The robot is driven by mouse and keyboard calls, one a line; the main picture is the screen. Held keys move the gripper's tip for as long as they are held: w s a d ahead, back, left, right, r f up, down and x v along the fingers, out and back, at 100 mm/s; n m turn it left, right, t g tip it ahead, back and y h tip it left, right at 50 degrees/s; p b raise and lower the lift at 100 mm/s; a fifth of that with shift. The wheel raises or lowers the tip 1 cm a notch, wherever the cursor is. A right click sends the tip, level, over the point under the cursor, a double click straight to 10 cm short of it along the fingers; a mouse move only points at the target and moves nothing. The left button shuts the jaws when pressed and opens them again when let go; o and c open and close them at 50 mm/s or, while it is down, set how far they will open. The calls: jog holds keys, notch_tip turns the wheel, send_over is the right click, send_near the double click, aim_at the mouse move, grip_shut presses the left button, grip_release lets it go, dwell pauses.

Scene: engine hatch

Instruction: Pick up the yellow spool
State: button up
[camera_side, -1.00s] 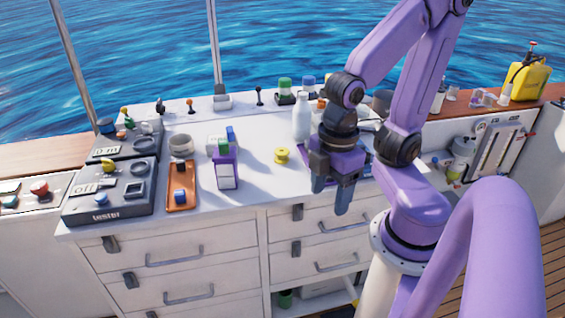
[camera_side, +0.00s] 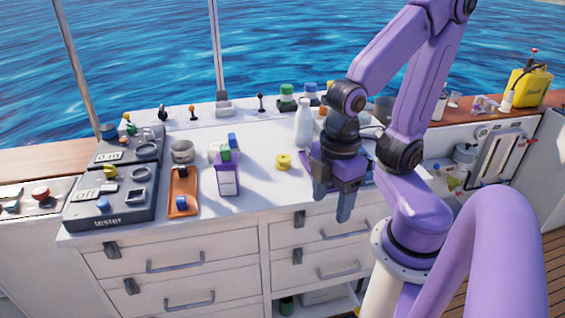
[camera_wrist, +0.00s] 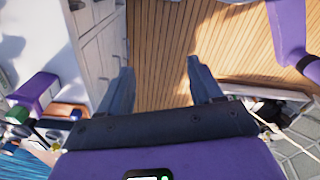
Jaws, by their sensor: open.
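The yellow spool (camera_side: 283,161) stands on the white counter top in the side view, between the purple box and my gripper. My gripper (camera_side: 331,206) is to the right of the spool and nearer the camera, by the counter's front edge, with its fingers pointing down. It is apart from the spool. In the wrist view my gripper (camera_wrist: 160,88) shows two spread fingers with nothing between them, over the wooden deck. I cannot make out the spool in the wrist view.
A purple box (camera_side: 227,175), an orange tray (camera_side: 183,192) and a grey tester panel (camera_side: 112,195) stand left of the spool. A white bottle (camera_side: 304,124) stands behind it. Drawers (camera_side: 180,270) are below the counter. The counter in front of the spool is clear.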

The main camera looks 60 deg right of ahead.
jog(key=shift+o, duration=1)
jog(key=n+t+h, duration=0.4)
jog(key=n+h, duration=0.5)
jog(key=h, duration=0.4)
send_near(282, 161)
jog(key=x, duration=0.7)
jog(key=shift+w+r, duration=0.15)
jog(key=shift+w, duration=0.15)
jog(key=shift+s+x, duration=0.15)
jog(key=shift+x, duration=1.15)
jog(key=shift+s+x, duration=0.1)
jog(key=shift+x, duration=1.15)
